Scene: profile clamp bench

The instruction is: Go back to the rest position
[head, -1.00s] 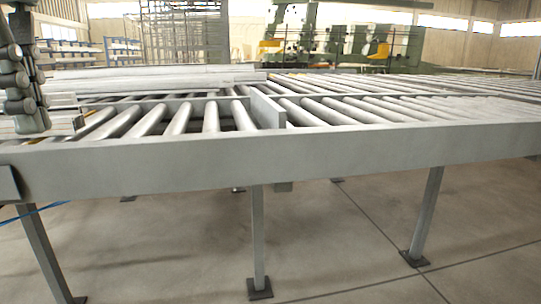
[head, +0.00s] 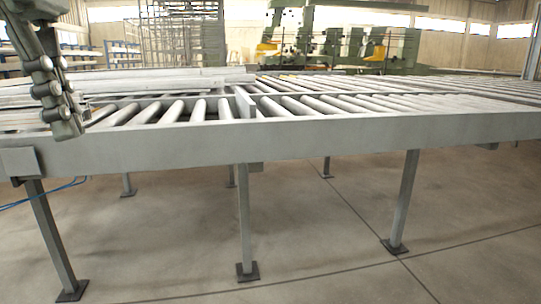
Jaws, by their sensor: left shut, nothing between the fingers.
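My left gripper (head: 66,128) hangs at the left of the head view, fingers pointing down, in front of the left end of the roller bench (head: 300,132). It is shut and holds nothing. Whether it touches the bench's front rail cannot be told. My right gripper is not in view.
Long grey profiles (head: 160,80) lie on the rollers at the left. A blue cable (head: 60,190) hangs below the bench's left end. Green machines (head: 340,42) stand behind. The concrete floor (head: 330,230) in front is clear.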

